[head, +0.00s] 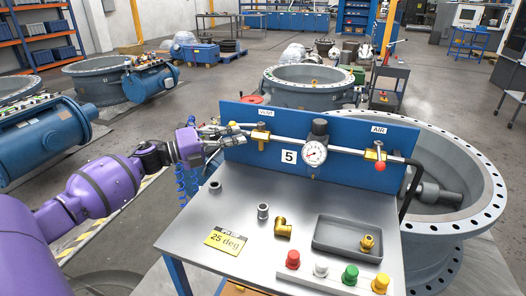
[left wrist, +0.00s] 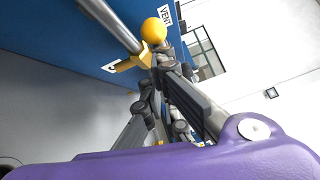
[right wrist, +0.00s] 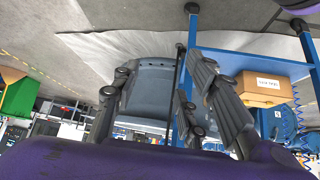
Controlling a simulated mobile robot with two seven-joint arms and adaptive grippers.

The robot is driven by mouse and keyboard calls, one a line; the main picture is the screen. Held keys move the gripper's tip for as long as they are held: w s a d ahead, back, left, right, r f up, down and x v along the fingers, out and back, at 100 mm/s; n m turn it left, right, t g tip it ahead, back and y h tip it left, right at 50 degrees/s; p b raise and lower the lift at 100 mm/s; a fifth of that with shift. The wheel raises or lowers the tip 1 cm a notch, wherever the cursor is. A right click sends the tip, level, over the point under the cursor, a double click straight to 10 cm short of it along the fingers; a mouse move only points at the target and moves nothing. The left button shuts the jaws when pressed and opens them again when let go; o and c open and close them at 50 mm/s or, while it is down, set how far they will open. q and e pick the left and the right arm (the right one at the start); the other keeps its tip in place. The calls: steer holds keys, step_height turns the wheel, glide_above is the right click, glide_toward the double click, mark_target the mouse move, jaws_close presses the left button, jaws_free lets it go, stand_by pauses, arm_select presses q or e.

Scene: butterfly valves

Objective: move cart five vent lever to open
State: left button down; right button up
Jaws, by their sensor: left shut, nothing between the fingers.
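The vent valve (head: 261,135) is a yellow body on the pipe at the left of cart five's blue panel (head: 345,160), by the VENT label. My left gripper (head: 236,131) is shut and empty just left of the valve. In the left wrist view its fingers (left wrist: 158,75) lie close beneath the knob; I cannot tell whether they touch it. The lever's stem is mostly hidden there. My right gripper (right wrist: 168,92) is open and empty, away from the valve.
A gauge (head: 314,154) and a red-knobbed air valve (head: 380,160) sit further right on the panel. The steel tabletop (head: 225,205) holds fittings, a "25 deg" sign (head: 226,241), a grey tray (head: 325,239) and coloured buttons. A large flanged ring (head: 480,175) stands at right.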

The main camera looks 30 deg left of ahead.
arm_select(q)
steer(key=shift+w+a+b, duration=0.5)
steer(key=shift+w+a, duration=0.2)
steer(key=shift+a, duration=0.25)
arm_select(e)
steer(key=shift+f, duration=0.55)
arm_select(q)
steer(key=shift+a+r, duration=0.15)
